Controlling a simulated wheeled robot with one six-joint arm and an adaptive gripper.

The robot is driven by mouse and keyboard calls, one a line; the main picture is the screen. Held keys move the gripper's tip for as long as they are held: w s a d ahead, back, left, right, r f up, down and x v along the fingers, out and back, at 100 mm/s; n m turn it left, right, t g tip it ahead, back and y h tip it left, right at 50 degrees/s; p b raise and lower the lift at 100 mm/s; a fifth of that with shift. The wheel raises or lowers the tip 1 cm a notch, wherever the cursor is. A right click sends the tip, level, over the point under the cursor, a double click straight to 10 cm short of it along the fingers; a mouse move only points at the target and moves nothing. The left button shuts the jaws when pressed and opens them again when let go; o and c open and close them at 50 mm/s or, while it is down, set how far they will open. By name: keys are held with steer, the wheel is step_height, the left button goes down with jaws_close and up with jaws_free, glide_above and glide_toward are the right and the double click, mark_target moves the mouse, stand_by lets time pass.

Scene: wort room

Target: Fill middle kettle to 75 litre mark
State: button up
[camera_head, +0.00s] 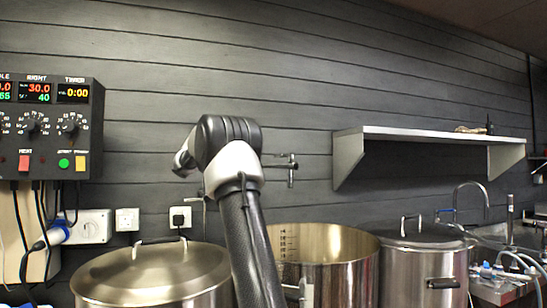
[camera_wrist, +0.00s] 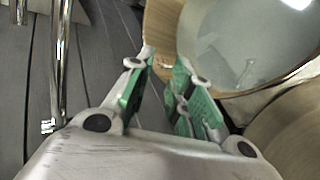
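The middle kettle (camera_head: 345,273) stands open in the head view, with a scale of marks on its inner wall. No water level can be made out there. In the wrist view a kettle with a golden inner wall (camera_wrist: 161,28) surrounds a pale grey round surface; I cannot tell if this is water or bare bottom. My gripper (camera_wrist: 163,74) has green pads set apart with nothing between them. In the head view my arm crosses in front of the kettle's left side, and the fingers are hidden. A metal tap fitting (camera_head: 291,170) is on the wall behind the kettles.
Lidded kettles stand on the left (camera_head: 150,277) and right (camera_head: 425,262). A control panel (camera_head: 45,125) hangs at the left. A shelf (camera_head: 430,133) juts from the wall. A sink tap (camera_head: 470,190) is at far right. A chrome pipe (camera_wrist: 60,60) runs left of my fingers.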

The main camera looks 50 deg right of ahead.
steer(key=w+d+r+g+h, duration=0.1)
steer(key=w+d+r+h, duration=0.15)
steer(key=r, duration=0.25)
steer(key=m+g+h, duration=0.1)
steer(key=m+g, duration=0.2)
glide_toward(277, 156)
steer(key=d, duration=0.2)
steer(key=x, duration=0.7)
steer(key=shift+s+a+f, duration=0.15)
steer(key=shift+s+a, duration=0.1)
steer(key=shift+s, duration=0.1)
jaws_close()
